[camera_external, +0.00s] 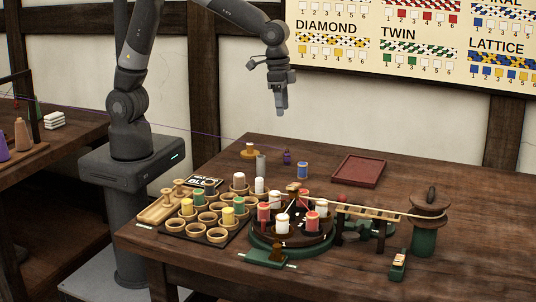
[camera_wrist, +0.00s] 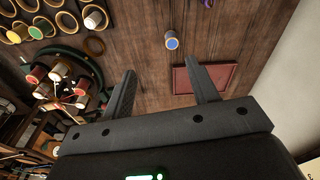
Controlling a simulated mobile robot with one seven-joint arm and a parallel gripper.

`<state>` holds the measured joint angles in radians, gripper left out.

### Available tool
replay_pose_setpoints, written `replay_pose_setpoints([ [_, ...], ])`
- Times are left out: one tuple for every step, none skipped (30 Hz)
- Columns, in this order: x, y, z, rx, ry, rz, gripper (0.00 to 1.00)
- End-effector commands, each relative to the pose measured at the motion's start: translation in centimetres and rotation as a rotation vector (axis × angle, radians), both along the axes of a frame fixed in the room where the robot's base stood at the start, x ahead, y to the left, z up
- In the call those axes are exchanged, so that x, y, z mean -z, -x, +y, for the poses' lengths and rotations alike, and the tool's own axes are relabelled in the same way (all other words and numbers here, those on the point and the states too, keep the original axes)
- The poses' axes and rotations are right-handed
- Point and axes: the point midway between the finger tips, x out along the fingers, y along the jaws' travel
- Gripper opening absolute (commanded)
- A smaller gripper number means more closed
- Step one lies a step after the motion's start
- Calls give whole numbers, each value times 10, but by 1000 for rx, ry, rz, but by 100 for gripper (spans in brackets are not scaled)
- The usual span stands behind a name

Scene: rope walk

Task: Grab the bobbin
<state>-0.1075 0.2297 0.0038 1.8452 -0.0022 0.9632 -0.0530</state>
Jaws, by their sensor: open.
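A blue bobbin (camera_external: 302,169) stands alone on the table, left of the red tray. In the wrist view the bobbin with a blue end (camera_wrist: 171,42) lies beyond my fingertips, roughly between their lines. Red and white bobbins (camera_external: 264,215) stand on the round green-rimmed braiding stand (camera_external: 262,246). Yellow, green and white bobbins (camera_external: 187,207) stand in some of the wooden ring holders. My gripper (camera_external: 281,112) is open and empty, pointing down high above the back of the table. Its two fingers (camera_wrist: 160,72) show spread apart in the wrist view.
A red tray (camera_external: 358,171) lies at the back right; it also shows in the wrist view (camera_wrist: 206,78). A grey cylinder (camera_external: 261,166) and a purple bottle (camera_external: 287,158) stand near the blue bobbin. A wooden rack (camera_external: 372,210) leads to a green-based post (camera_external: 425,240).

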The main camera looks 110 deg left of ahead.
Motion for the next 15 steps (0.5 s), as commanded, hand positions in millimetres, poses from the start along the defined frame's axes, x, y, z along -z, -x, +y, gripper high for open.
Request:
replay_pose_setpoints([
  [15,-12,4,-8,2,22,54],
  [22,-18,7,-12,4,32,54],
  [32,-26,9,-17,5,45,54],
  [39,-31,11,-21,6,53,54],
  [45,-36,13,-25,8,61,54],
  [53,-42,16,-29,9,71,54],
  [59,-46,17,-32,9,78,54],
  [63,-49,19,-35,11,84,54],
  [69,-52,21,-38,11,90,54],
  [72,-55,21,-40,12,94,54],
  [75,-56,22,-42,13,98,54],
  [78,-58,23,-43,12,101,54],
  [80,-59,24,-44,12,102,54],
  [83,-60,24,-44,13,104,54],
  [87,-60,24,-45,13,105,54],
])
